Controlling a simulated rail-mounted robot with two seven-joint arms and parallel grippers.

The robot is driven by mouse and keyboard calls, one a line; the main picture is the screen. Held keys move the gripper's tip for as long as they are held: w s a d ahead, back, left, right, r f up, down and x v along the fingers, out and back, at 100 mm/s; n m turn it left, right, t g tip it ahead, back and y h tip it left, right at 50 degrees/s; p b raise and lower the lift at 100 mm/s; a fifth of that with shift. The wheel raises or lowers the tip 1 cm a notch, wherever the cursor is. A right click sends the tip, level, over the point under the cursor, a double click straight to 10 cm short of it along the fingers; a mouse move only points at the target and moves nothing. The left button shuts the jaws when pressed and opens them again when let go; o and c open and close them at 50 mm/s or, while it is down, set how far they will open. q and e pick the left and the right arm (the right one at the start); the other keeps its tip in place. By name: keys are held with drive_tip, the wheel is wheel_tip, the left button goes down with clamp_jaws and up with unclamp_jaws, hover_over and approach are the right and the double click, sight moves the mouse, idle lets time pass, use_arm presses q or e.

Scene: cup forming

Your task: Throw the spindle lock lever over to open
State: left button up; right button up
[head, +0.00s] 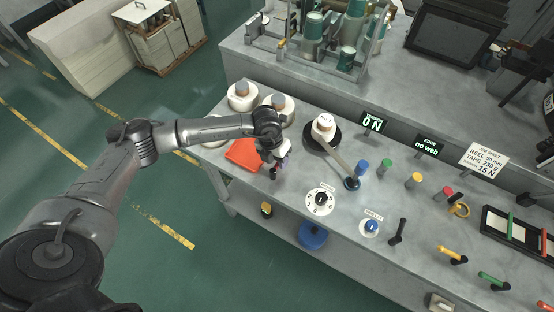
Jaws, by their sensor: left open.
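My left gripper (277,174) is open and hangs over the front left of the grey bench, just right of an orange-red tray. Its fingers are small and dark here, and I see nothing between them. A black lever (398,232) stands up from the bench right of the blue-knobbed dial; a yellow lever (452,254) and a green lever (493,281) lie further right. No readable label tells me which one is the spindle lock lever. A white reel (323,127) sits on a black disc, with a grey arm running down right from it. My right gripper is out of view.
White reels (242,98) stand behind my left arm, near the orange-red tray (245,154). A white dial (320,201) and a blue knob (371,226) lie near the front edge. Coloured posts (386,167) and displays (372,122) line the back. A green-reeled machine (347,58) stands behind.

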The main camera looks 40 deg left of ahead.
use_arm(q)
drive_tip(key=shift+f, duration=0.25)
drive_tip(key=shift+c, duration=0.2)
clamp_jaws()
idle(0.3)
